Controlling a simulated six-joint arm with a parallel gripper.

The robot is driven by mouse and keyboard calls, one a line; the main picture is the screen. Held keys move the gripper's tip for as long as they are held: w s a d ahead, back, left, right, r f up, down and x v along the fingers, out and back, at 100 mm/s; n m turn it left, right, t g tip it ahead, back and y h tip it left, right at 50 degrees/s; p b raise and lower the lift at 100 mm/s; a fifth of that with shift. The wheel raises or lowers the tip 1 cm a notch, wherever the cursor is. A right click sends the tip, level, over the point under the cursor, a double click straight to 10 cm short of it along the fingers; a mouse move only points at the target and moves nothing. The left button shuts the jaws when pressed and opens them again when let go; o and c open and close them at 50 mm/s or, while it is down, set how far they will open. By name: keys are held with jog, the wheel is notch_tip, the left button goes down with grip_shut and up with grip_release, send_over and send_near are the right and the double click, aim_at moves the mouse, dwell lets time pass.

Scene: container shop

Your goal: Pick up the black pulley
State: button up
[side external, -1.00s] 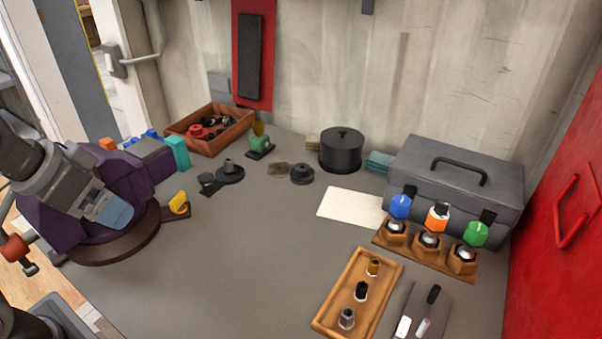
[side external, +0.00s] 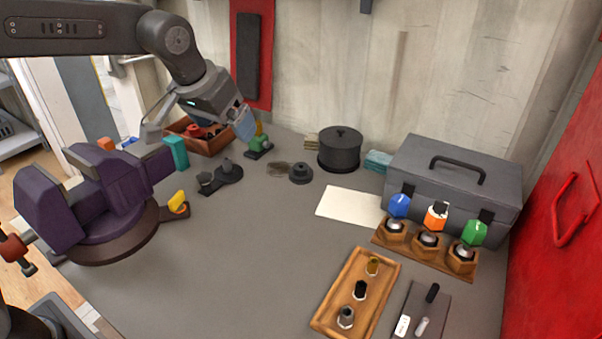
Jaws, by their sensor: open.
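A small black stepped round piece, which looks like the black pulley (side external: 301,174), lies on the grey bench, left of the big dark lidded pot. My gripper (side external: 200,138) is open and empty, with its fingers spread wide. It hangs over the back left of the bench, in front of the wooden tray and to the left of the pulley, apart from it. A dark flat piece with a round base and small upright parts (side external: 228,174) lies on the bench below and right of my gripper.
A purple vise (side external: 95,200) stands at the left. A wooden tray (side external: 223,146) and a green item (side external: 257,149) are at the back. The lidded pot (side external: 340,151) stands right of the pulley, beyond it a grey toolbox (side external: 455,180). The bench centre is clear.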

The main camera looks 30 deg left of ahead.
send_near(301, 166)
jog(key=f, duration=0.3)
jog(key=shift+d, duration=0.4)
jog(key=shift+w+x, duration=0.15)
jog(key=shift+x, duration=1.35)
jog(key=shift+w+x, duration=0.15)
jog(key=shift+x, duration=1.4)
jog(key=shift+r, duration=0.15)
jog(key=c, duration=1.1)
jog(key=shift+c, duration=0.2)
jog(key=shift+r, duration=0.1)
